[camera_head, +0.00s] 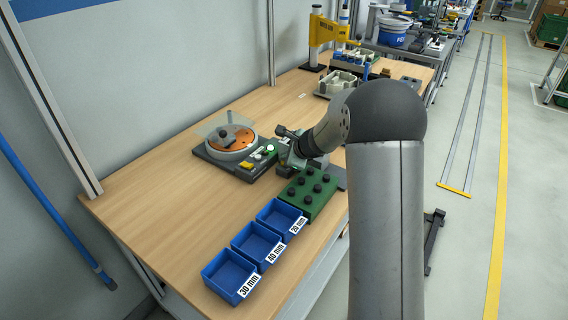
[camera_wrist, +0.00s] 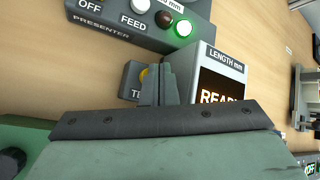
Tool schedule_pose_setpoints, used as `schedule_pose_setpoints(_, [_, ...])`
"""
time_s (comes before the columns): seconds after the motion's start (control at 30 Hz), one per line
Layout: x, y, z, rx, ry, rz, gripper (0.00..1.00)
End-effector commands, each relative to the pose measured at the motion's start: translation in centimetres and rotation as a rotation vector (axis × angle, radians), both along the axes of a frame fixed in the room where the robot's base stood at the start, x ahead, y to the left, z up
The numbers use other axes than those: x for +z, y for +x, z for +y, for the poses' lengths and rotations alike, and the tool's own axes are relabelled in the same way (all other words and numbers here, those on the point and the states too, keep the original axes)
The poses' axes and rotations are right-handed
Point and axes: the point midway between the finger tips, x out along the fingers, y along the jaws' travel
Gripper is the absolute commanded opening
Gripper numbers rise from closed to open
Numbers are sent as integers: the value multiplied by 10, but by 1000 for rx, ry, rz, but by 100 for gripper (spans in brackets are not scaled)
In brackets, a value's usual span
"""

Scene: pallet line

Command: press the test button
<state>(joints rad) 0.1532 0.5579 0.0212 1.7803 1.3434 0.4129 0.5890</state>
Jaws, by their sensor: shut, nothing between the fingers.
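The test button is a yellow button (camera_wrist: 144,74) on a small dark box (camera_wrist: 130,82) in the wrist view. Its label shows only "TE"; the rest, and part of the button, is hidden behind my fingers. My gripper (camera_wrist: 162,72) is shut and empty, with its fingertips right over or beside the button. I cannot tell whether they touch it. The length gauge (camera_wrist: 222,80) stands just right of the fingers, its display reading "READY". In the head view my gripper (camera_head: 292,158) is beside the presenter, and the test button cannot be made out.
The presenter (camera_head: 234,148) has an orange disc and a lit green button (camera_wrist: 183,28). A green block with black knobs (camera_head: 308,192) stands in front of my gripper. Blue bins (camera_head: 230,276) marked 30, 40 and apparently 20 mm line the bench's near end. The left bench top is clear.

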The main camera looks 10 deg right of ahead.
Motion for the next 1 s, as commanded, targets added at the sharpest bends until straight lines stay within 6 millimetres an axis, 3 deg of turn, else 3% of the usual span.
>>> schedule_pose_setpoints(1.0, [-9, 0, 0, 0, 0, 0, 0])
